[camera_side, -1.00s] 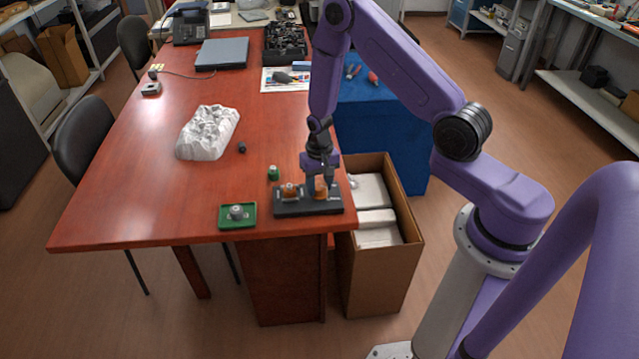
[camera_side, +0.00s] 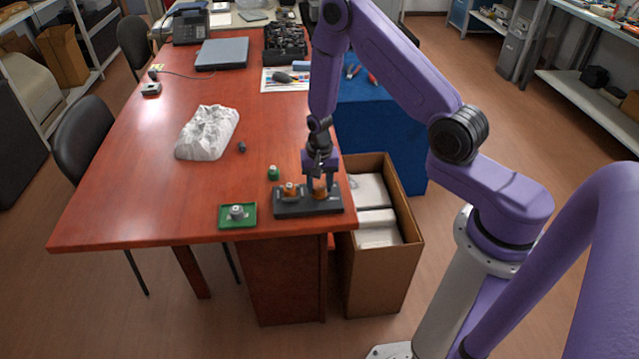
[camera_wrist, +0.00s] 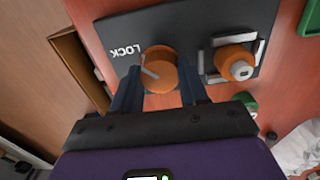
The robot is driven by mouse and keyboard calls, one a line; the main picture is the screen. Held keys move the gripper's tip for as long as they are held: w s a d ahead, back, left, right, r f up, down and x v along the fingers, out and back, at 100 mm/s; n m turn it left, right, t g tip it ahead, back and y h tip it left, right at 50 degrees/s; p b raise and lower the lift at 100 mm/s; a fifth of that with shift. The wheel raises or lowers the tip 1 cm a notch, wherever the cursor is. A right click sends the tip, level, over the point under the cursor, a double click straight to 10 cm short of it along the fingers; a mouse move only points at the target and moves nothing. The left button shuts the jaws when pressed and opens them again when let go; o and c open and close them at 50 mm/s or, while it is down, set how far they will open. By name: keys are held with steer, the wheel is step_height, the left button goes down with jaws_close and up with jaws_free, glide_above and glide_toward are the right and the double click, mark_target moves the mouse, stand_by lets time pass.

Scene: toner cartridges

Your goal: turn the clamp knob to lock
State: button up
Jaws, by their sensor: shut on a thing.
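The orange clamp knob (camera_wrist: 160,72) stands on a dark base plate (camera_wrist: 100,28), beside the white word LOCK on the plate. A pale pointer line on the knob's top lies on the LOCK side. My gripper (camera_side: 319,191) points down over the right part of the plate. Its two dark fingers are shut on the knob, one on each side, and partly hide it in the side view. An orange cartridge with a pale tip (camera_wrist: 240,68) sits in a grey holder beside the knob; it also shows in the side view (camera_side: 290,190).
A green tray (camera_side: 224,223) with a small grey part lies left of the plate. A small green-and-white piece (camera_side: 273,173) stands behind it. An open cardboard box (camera_side: 385,268) stands right of the table.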

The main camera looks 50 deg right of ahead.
mark_target(319, 186)
steer(key=o, duration=1.1)
steer(key=shift+c, duration=0.2)
step_height(319, 186, up, 17)
steer(key=shift+r, duration=0.2)
steer(key=shift+a, duration=0.1)
steer(key=s+a+r+n, duration=0.7)
steer(key=s+a+n, duration=0.4)
steer(key=s+r+n, duration=0.2)
steer(key=s+n, duration=0.8)
steer(key=s, duration=0.7)
steer(key=shift+s+r+n, duration=0.2)
steer(key=shift+r+n, duration=0.15)
steer(key=shift+n, duration=0.05)
